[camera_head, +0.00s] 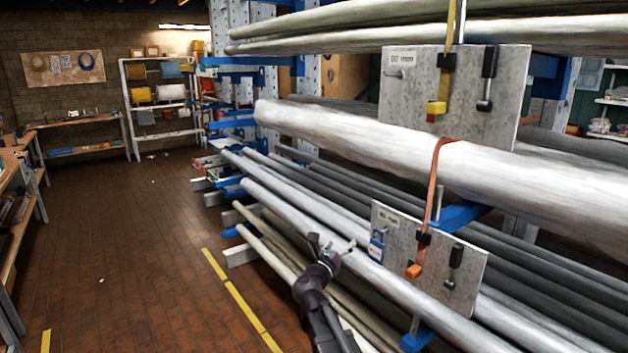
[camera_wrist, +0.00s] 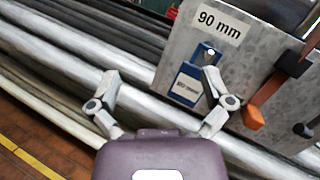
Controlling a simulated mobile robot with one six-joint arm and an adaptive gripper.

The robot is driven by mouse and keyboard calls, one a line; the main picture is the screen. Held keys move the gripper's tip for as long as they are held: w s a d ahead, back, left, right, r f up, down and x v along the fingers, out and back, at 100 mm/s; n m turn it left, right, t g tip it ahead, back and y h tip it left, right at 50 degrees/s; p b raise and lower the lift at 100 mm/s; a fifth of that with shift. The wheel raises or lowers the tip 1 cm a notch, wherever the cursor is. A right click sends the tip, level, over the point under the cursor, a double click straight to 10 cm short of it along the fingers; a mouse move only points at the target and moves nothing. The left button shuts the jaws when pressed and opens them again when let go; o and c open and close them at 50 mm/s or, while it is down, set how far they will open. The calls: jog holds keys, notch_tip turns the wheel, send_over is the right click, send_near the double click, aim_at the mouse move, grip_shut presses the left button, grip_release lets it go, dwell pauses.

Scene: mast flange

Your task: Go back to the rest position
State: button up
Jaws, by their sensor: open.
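My gripper (camera_head: 332,245) is in the middle of the head view, in front of the pipe rack. Its fingers are spread open with nothing between them. In the wrist view my gripper (camera_wrist: 158,100) shows both fingers apart, with pipes behind them. The right finger overlaps a blue padlock (camera_wrist: 192,80) with a white tag on a grey plate (camera_wrist: 215,48) marked "90 mm". I cannot tell whether the finger touches the padlock. The same lower plate (camera_head: 390,222) and blue padlock (camera_head: 376,246) show in the head view, just right of my gripper.
An upper plate (camera_head: 505,85) carries a yellow-and-red ended strap (camera_head: 437,106). An orange strap (camera_head: 432,190) hangs over a large pipe (camera_head: 340,132) onto the lower plate. Long pipes on blue arms fill the right side.

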jog(key=s+a+f+n+g+y, duration=0.1)
jog(key=a+f+n+y, duration=0.2)
jog(key=n+y, duration=0.7)
jog(key=s+a+f+n+y, duration=0.1)
jog(key=a+f+n+y, duration=0.3)
jog(key=n, duration=0.9)
jog(key=s+d+f+n+g+y, duration=0.1)
jog(key=s+d+f+n+g, duration=0.2)
jog(key=s+f+n+g, duration=0.4)
jog(key=s+d+f+n+g+h, duration=0.2)
jog(key=s+d+f+n+g, duration=0.2)
jog(key=s, duration=0.5)
jog(key=s+d+f+n+g+h, duration=0.2)
jog(key=s+d+f+n+g, duration=0.1)
jog(key=s+d, duration=0.5)
jog(key=shift+s+d+f+n+g+h, duration=0.35)
jog(key=shift+d+f+n+g, duration=0.15)
jog(key=shift+g, duration=0.6)
